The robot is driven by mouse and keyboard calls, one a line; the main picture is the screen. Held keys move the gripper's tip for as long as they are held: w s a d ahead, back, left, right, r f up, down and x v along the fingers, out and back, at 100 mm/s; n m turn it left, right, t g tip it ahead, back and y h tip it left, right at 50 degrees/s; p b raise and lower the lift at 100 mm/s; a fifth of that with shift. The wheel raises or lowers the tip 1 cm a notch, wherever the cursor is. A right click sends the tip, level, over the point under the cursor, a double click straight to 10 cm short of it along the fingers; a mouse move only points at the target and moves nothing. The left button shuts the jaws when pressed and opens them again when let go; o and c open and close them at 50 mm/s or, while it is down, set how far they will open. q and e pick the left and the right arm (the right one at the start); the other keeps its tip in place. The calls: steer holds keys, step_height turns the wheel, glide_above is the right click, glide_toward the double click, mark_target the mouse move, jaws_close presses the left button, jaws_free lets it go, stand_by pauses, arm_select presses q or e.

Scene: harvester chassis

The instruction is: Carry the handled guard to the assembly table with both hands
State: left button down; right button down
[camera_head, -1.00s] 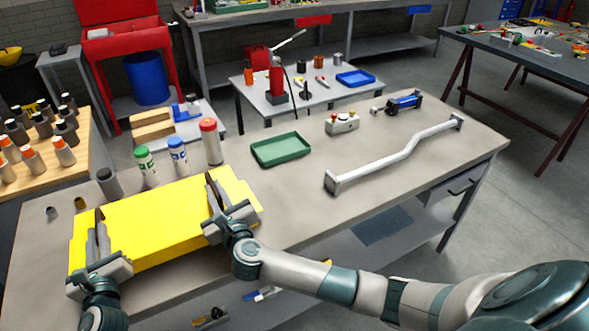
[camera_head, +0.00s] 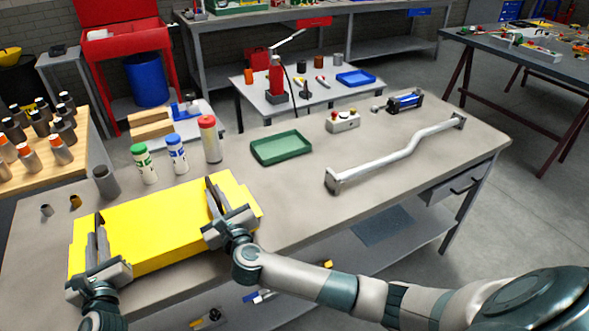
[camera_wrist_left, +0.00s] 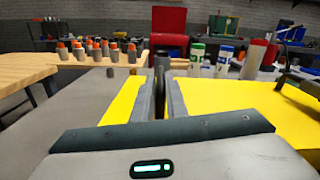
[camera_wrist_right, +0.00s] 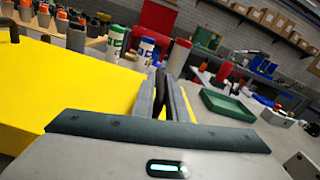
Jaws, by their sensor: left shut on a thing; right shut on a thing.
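The yellow handled guard (camera_head: 155,226) is a wide flat-topped block with a dark handle near each end. It is over the left front of the grey table (camera_head: 290,208); I cannot tell whether it touches the top. My left gripper (camera_head: 98,240) is shut on its left handle, and my right gripper (camera_head: 217,200) is shut on its right handle. In the left wrist view the fingers (camera_wrist_left: 160,95) close around the dark handle, with yellow on both sides. In the right wrist view the fingers (camera_wrist_right: 161,95) also grip a handle, and the guard (camera_wrist_right: 70,90) spreads left.
Behind the guard stand green-capped, blue-capped and red-capped bottles (camera_head: 209,140) and a grey cup (camera_head: 106,182). A green tray (camera_head: 281,148), a silver bar (camera_head: 395,156) and a button box (camera_head: 343,121) lie to the right. The table between guard and bar is clear.

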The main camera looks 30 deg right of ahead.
arm_select(q)
steer(key=shift+w+a+f+b, duration=0.1)
steer(key=shift+a+f+b, duration=0.15)
steer(key=shift+f+b, duration=0.35)
arm_select(e)
steer(key=shift+d+f, duration=0.25)
steer(key=shift+f, duration=0.45)
arm_select(q)
steer(key=c, duration=1.9)
jaws_free()
arm_select(e)
steer(key=c, duration=1.9)
jaws_free()
steer(key=shift+f, duration=0.1)
arm_select(q)
steer(key=shift+o, duration=0.7)
steer(key=shift+s+d, duration=0.1)
steer(key=shift+s, duration=0.1)
arm_select(e)
steer(key=shift+o, duration=0.7)
steer(key=shift+s+a, duration=0.1)
steer(key=shift+s, duration=0.05)
arm_select(q)
steer(key=s, duration=1.2)
steer(key=shift+a, duration=0.25)
arm_select(e)
steer(key=shift+a, duration=0.1)
steer(key=s, duration=1.2)
steer(key=shift+a, duration=0.3)
